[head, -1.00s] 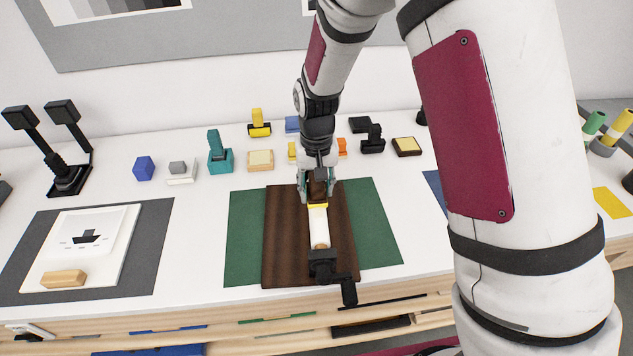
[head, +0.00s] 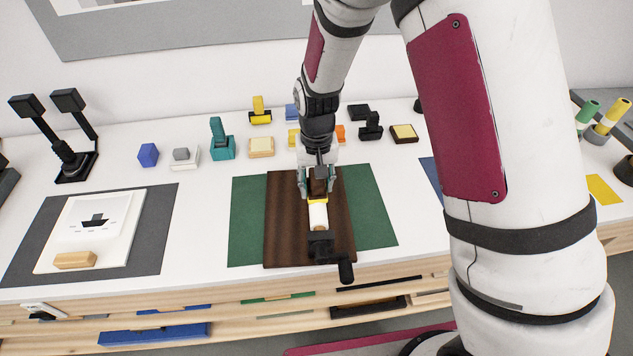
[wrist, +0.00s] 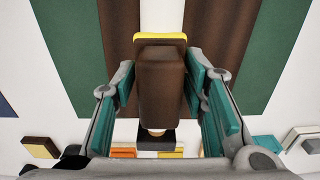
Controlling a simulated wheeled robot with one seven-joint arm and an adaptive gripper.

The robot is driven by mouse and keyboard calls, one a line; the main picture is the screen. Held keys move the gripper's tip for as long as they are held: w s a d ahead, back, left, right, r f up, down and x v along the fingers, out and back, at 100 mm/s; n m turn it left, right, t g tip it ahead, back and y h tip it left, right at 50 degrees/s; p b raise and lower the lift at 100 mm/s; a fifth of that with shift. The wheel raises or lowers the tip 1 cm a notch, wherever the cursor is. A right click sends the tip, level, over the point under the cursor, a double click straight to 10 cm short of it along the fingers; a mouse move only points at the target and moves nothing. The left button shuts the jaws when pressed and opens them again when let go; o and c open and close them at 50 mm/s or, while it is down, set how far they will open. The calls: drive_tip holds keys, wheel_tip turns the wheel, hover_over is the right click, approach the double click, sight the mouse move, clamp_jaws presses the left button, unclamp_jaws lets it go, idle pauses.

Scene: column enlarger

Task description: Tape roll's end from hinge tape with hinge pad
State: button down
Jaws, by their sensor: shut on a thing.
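My gripper (head: 318,184) is shut on a brown block (wrist: 160,80) with a yellow edge (wrist: 160,37), which looks like the hinge pad. The teal finger pads flank the block in the wrist view. The yellow edge also shows in the head view (head: 318,200), at the far end of the visible white roll (head: 318,217). The roll lies lengthwise on a dark brown board (head: 282,235), with a black crank clamp (head: 322,249) at its near end. Whether the pad touches the roll is unclear, and the roll's far end is hidden. I cannot make out the hinge tape.
The board lies on a green mat (head: 248,230). Behind stand a teal stamp-like tool (head: 221,145), a yellow one (head: 260,112), a black one (head: 371,128) and small blocks. A grey mat (head: 150,230) with a white print board is left. My arm covers the right side.

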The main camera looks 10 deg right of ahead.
sight(318, 210)
drive_tip(key=shift+s+a+p, duration=0.15)
drive_tip(key=shift+s+p, duration=1.1)
drive_tip(key=shift+s, duration=1.35)
drive_tip(key=shift+w, duration=0.1)
drive_tip(key=shift+r, duration=0.45)
wheel_tip(318, 210, up, 6)
drive_tip(key=shift+p, duration=0.45)
drive_tip(key=shift+w, duration=0.1)
